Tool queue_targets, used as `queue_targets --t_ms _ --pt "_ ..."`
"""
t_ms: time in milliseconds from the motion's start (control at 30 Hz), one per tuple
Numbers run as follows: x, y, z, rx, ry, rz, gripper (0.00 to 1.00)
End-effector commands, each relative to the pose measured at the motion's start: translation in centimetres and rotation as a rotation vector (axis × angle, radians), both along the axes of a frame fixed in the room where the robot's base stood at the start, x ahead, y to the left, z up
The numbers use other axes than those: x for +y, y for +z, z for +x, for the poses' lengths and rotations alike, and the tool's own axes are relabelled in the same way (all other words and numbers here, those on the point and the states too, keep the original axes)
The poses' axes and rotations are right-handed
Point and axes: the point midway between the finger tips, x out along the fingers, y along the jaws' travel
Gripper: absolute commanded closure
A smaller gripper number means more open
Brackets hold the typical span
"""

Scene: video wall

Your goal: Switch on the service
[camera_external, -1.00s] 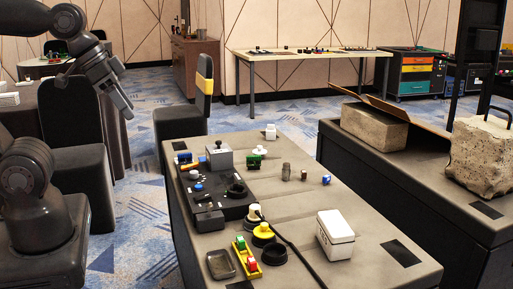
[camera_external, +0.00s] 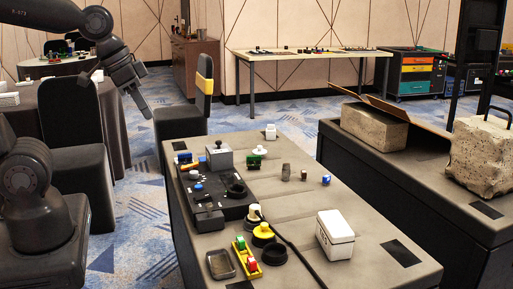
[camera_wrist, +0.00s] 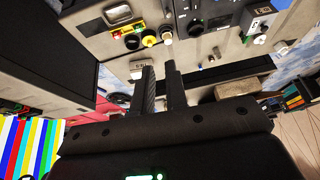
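A black control panel (camera_external: 217,197) lies on the near grey table, with a blue knob (camera_external: 198,187), a white knob, a black round knob (camera_external: 237,189) and a grey box with a black-tipped lever (camera_external: 219,157). No label reading "service" is legible, so I cannot tell which control it is. A yellow strip with green and red buttons (camera_external: 246,257) lies at the table's front, near a yellow round button (camera_external: 263,232). The panel also shows at the top of the wrist view (camera_wrist: 207,18). My gripper (camera_external: 149,113) hangs left of the table, apart from everything. Its fingers (camera_wrist: 160,70) show a gap, empty.
A white box (camera_external: 335,236), a small tray (camera_external: 220,264) and a black cable are on the same table. A dark chair (camera_external: 182,118) stands behind my gripper. A second grey table at right holds stone blocks (camera_external: 375,126). Open floor lies left of the near table.

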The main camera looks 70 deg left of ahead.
Motion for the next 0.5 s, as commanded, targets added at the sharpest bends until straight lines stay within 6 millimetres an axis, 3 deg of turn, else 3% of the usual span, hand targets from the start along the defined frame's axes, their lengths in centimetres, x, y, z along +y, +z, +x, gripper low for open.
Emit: queue_targets --t_ms 133,500 --pt "1.5 -1.5 2.6 0.051 0.007 0.012 1.00" --pt "6.0 -6.5 8.3 0.157 0.008 0.013 1.00"
